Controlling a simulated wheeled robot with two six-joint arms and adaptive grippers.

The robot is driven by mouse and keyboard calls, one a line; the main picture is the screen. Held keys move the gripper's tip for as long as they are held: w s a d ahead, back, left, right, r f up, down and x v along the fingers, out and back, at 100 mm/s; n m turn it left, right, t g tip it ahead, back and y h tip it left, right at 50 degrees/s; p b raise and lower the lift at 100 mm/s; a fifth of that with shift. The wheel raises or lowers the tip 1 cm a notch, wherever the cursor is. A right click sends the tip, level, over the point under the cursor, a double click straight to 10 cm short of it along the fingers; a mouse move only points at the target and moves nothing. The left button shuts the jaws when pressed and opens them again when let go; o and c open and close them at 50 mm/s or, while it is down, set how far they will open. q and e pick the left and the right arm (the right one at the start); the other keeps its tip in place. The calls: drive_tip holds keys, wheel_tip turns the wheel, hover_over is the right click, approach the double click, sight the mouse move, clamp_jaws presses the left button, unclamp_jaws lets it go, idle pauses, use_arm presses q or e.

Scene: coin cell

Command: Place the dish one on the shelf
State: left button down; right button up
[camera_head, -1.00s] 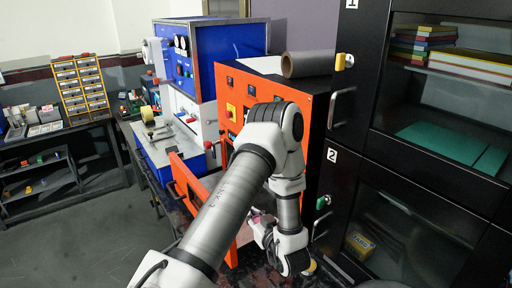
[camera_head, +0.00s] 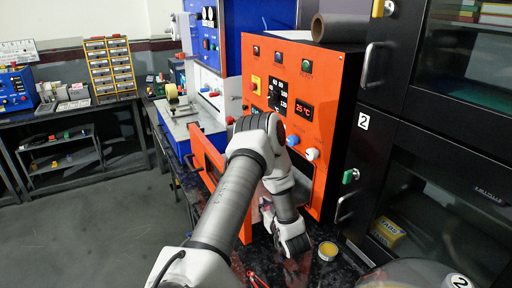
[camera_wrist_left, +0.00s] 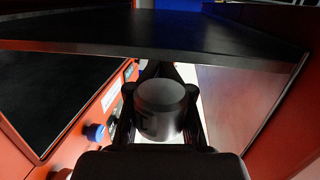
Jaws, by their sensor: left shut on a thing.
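My left gripper (camera_wrist_left: 160,115) is shut on a dark grey cylinder (camera_wrist_left: 162,105), seen between its fingers in the left wrist view. A dark mark shows on its side; I cannot read it as a number. A black flat panel (camera_wrist_left: 150,35) spans the view above and beyond the cylinder, possibly the shelf. In the head view my left arm reaches down in front of the orange machine (camera_head: 345,75); its own links mostly hide the gripper and held thing. My right gripper is not in view.
The machine's orange door (camera_head: 207,160) stands open left of my arm. A blue knob (camera_wrist_left: 95,132) shows left of the gripper. A small yellow-topped tin (camera_head: 328,250) stands on the dark speckled table. Black cabinets (camera_head: 415,140) stand at the right.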

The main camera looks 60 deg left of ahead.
use_arm(q)
drive_tip(key=a, duration=0.2)
drive_tip(key=a+p, duration=0.1)
drive_tip(key=a, duration=0.5)
drive_tip(key=shift+w+r+p, duration=0.2)
drive_tip(key=shift+w+p, duration=0.1)
drive_tip(key=shift+w, duration=0.05)
drive_tip(key=shift+a+f, duration=0.1)
drive_tip(key=shift+f, duration=0.9)
drive_tip(key=shift+w, duration=0.1)
drive_tip(key=shift+b, duration=0.35)
drive_tip(key=c, duration=1.1)
unclamp_jaws()
drive_tip(key=shift+f, duration=0.15)
drive_tip(key=shift+o, duration=0.2)
